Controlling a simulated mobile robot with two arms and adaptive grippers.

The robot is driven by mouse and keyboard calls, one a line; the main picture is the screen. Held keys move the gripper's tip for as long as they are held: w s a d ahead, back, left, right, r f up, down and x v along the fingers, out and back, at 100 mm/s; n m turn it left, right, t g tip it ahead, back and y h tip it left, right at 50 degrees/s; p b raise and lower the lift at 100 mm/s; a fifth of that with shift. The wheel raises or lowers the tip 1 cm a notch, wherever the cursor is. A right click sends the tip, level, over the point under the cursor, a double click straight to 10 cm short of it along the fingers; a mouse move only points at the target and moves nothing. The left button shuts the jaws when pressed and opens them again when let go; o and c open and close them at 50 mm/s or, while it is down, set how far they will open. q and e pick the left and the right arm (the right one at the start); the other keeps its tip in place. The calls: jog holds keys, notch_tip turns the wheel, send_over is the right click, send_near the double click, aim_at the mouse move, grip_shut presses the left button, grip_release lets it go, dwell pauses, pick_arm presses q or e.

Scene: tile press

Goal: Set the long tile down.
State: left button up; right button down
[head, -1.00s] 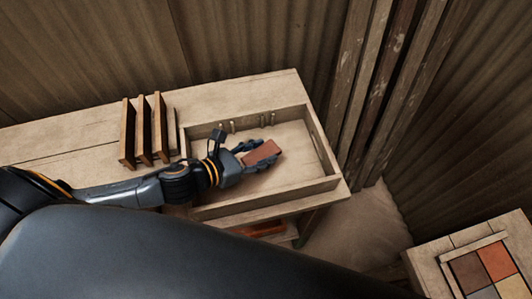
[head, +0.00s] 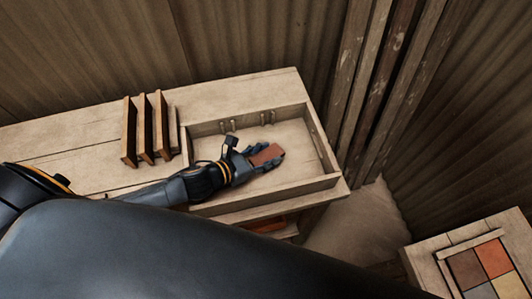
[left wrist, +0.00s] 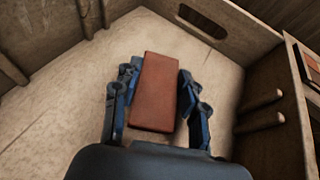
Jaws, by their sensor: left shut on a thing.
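The long tile is a reddish-brown rectangular block (head: 266,154) in the head view, inside the wooden tray. It also shows in the left wrist view (left wrist: 156,90), lengthwise between the fingers. My left gripper (head: 262,158) is shut on the tile. Its blue fingers flank the long sides in the left wrist view (left wrist: 157,92). The tile is low over the tray floor; I cannot tell whether it touches. The wooden tray (head: 322,146) has low walls and a slot in its right end. My right gripper is not in view.
Upright wooden slats (head: 146,128) stand on the table left of the tray. The tray floor around the tile is bare. A second table at the lower right holds a panel of coloured tiles (head: 481,268).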

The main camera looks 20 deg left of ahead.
pick_arm(q)
jog(key=o, duration=1.2)
jog(key=shift+f, duration=0.1)
jog(key=b+v, duration=0.1)
jog(key=v, duration=0.5)
jog(key=shift+s+a, duration=0.15)
jog(key=shift+s, duration=0.1)
jog(key=shift+s+a+r+b, duration=0.25)
jog(key=shift+s+r+b, duration=0.05)
jog(key=shift+r, duration=0.1)
